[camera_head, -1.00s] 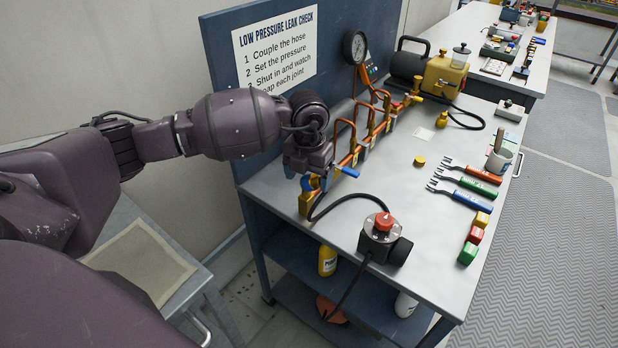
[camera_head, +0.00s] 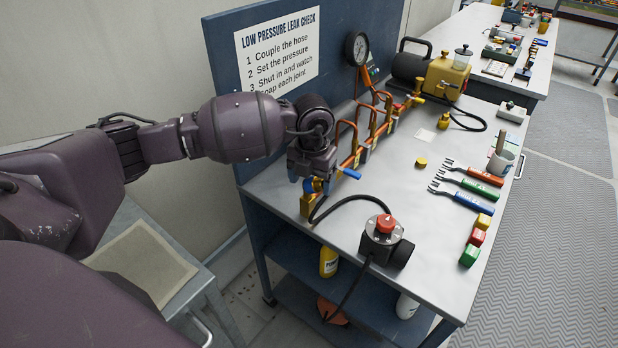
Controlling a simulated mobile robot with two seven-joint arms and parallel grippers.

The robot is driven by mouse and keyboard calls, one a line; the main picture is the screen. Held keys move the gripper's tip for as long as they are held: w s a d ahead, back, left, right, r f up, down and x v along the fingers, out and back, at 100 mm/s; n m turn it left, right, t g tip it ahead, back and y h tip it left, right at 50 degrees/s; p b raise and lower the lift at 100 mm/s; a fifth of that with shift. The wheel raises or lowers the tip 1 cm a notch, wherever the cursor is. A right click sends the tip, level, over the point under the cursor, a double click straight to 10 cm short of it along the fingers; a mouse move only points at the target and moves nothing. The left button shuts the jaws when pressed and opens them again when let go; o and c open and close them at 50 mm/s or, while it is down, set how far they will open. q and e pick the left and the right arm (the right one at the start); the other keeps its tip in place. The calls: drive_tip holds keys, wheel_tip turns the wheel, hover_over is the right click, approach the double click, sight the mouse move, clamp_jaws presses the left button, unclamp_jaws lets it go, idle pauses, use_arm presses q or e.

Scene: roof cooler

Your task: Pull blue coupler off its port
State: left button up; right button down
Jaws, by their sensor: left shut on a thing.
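The blue coupler (camera_head: 312,186) is at the near end of the copper and brass pipe manifold (camera_head: 367,146), on the bench's left side. My left gripper (camera_head: 311,178) is over the coupler from above, shut on it, and hides most of it. The port behind the coupler is hidden too, so I cannot tell whether the two are apart. A black hose (camera_head: 337,204) curves from near the coupler across the bench. A blue valve lever (camera_head: 350,173) sticks out just right of the gripper. My right gripper is not in view.
A grey box with a red knob (camera_head: 384,225) stands at the bench's front. Fork-like tools (camera_head: 478,174) and coloured blocks (camera_head: 477,235) lie along the right edge. A gauge (camera_head: 356,47) and yellow pump (camera_head: 442,78) stand at the back. The middle of the bench is mostly clear.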

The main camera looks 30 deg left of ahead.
sight(316, 179)
use_arm(q)
drive_tip(key=shift+a+f, duration=0.15)
drive_tip(key=shift+f, duration=0.05)
drive_tip(key=shift+d+r, duration=0.15)
drive_tip(key=shift+d, duration=0.1)
idle(0.4)
drive_tip(key=shift+w+d, duration=0.1)
drive_tip(key=shift+d, duration=0.2)
drive_tip(key=shift+c, duration=0.3)
drive_tip(key=c, duration=0.5)
drive_tip(key=o, duration=0.9)
drive_tip(key=shift+d, duration=0.1)
wheel_tip(316, 179, up, 10)
drive_tip(key=shift+f+p, duration=0.2)
drive_tip(key=shift+p, duration=0.4)
drive_tip(key=shift+r, duration=0.7)
